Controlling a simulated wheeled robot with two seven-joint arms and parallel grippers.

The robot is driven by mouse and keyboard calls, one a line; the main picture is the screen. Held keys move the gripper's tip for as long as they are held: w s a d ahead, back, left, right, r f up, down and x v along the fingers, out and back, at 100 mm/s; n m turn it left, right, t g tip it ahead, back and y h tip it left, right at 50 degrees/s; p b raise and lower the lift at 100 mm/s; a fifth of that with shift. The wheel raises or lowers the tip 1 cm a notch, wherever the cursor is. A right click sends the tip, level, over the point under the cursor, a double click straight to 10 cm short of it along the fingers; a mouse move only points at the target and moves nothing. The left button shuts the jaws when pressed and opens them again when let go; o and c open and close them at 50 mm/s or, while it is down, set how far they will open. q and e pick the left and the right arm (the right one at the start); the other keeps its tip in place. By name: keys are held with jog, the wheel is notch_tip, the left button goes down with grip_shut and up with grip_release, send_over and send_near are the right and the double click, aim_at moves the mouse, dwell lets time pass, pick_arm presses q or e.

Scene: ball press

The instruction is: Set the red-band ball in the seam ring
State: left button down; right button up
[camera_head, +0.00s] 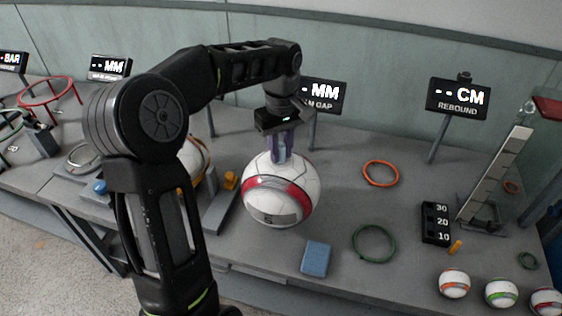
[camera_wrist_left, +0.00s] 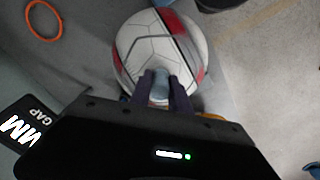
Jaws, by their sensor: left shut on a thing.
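The red-band ball (camera_head: 281,190), white with a broad red band and a grey patch marked 5, is near the middle of the bench. It also fills the top middle of the left wrist view (camera_wrist_left: 155,45). My left gripper (camera_head: 279,152) points down at the ball's top. Its fingers are shut on a small blue-grey stub (camera_wrist_left: 159,87) at the ball's top. I cannot tell whether the ball rests on something or hangs just clear. No seam ring can be made out under the ball. The SEAM GAP display (camera_head: 323,95) stands behind it. My right gripper is not in view.
Another ball (camera_head: 195,160) stands left, partly behind my arm. An orange ring (camera_head: 380,173), a green ring (camera_head: 374,243) and a blue block (camera_head: 315,259) lie right of the ball. Small balls (camera_head: 454,283) line the front right. A tall scale (camera_head: 495,175) stands far right.

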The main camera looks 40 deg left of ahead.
aim_at(281, 162)
pick_arm(q)
notch_tip(281, 162, down, 4)
jog(key=shift+r+p, duration=0.25)
jog(key=shift+p, duration=0.1)
jog(key=shift+f, duration=0.15)
jog(key=shift+f, duration=0.15)
jog(key=c, duration=1.2)
grip_release()
jog(key=shift+c, duration=0.2)
